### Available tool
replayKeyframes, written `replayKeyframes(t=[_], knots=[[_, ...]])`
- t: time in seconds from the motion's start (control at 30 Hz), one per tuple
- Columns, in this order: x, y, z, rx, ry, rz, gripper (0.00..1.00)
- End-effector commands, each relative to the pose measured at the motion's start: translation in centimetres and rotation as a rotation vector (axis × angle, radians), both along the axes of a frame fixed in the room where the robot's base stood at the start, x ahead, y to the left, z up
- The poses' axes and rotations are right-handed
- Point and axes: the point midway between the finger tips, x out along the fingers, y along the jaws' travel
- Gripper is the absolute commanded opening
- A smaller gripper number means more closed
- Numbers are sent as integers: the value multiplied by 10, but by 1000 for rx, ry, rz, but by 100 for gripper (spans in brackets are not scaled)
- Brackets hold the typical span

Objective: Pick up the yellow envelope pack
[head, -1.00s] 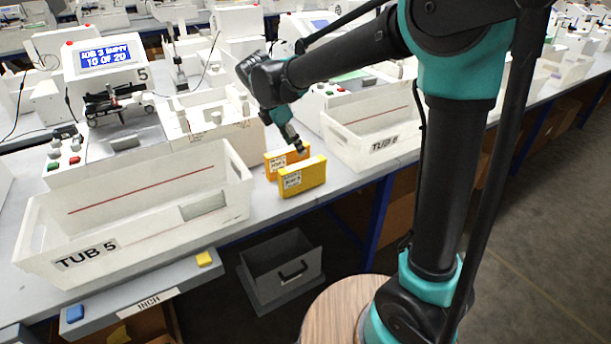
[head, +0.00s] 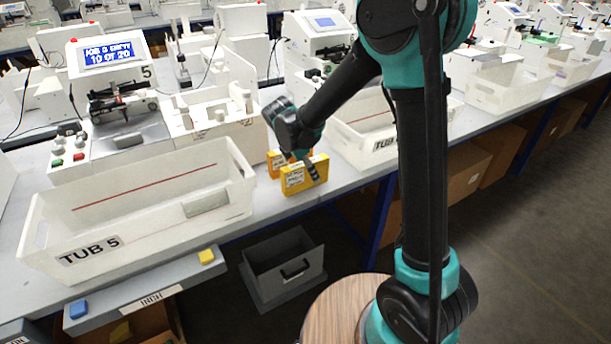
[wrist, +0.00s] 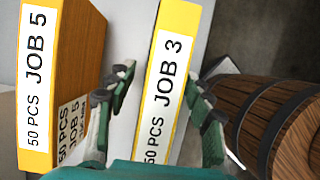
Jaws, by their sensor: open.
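The yellow envelope pack (head: 296,181) stands upright on the table between the two tubs. In the wrist view the yellow pack (wrist: 176,60) shows its narrow top with the label "50 PCS JOB 3". An orange pack (head: 274,158) stands behind it; in the wrist view this orange pack (wrist: 82,50) reads "JOB 5" and is at the left, apart from the yellow one. My gripper (wrist: 160,84) is open, with one finger on each side of the yellow pack. In the head view my gripper (head: 309,166) is at the yellow pack, its fingers partly hidden.
Tub 5 (head: 150,238) stands to the left and Tub 6 (head: 345,148) to the right behind. A machine with a "10 OF 20" screen (head: 108,55) is behind Tub 5. The packs stand near the table's front edge; a grey drawer bin (head: 285,272) is below.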

Motion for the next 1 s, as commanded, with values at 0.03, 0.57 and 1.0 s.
replayKeyframes(t=[0.03, 0.57, 1.0], knots=[[1, -1, -3, 0, 0, 0, 52], [1, -1, -5, 0, 0, 1, 18], [1, -1, -4, 0, 0, 1, 0]])
